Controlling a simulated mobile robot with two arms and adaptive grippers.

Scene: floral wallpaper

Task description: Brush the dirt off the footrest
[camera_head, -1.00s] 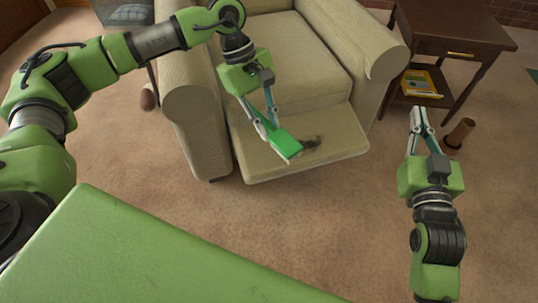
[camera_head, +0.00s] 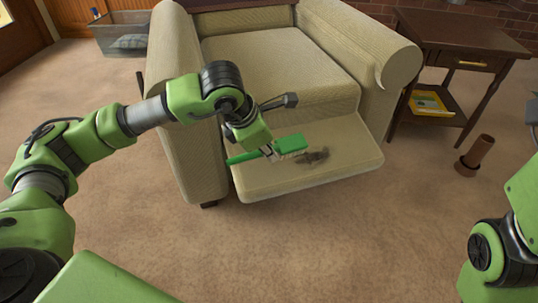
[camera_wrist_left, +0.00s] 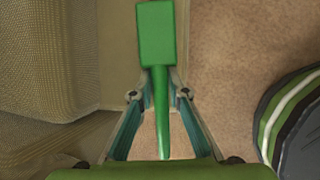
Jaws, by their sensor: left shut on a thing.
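The footrest (camera_head: 300,182) is the beige extended front panel of the armchair. A patch of dark brown dirt (camera_head: 313,157) lies on its top, right of the middle. My left gripper (camera_head: 268,150) is shut on the handle of a green brush (camera_head: 292,144), whose block-shaped head points right, beside the dirt. I cannot tell whether the brush touches the footrest. In the left wrist view the fingers (camera_wrist_left: 160,92) pinch the brush handle (camera_wrist_left: 161,120), with the head beyond them. The dirt does not show there. My right arm is at the right edge; its fingers are out of frame.
The armchair (camera_head: 280,65) rises behind the footrest, with an armrest on each side. A wooden side table (camera_head: 455,35) with a yellow item on its shelf stands right. The carpet in front is clear.

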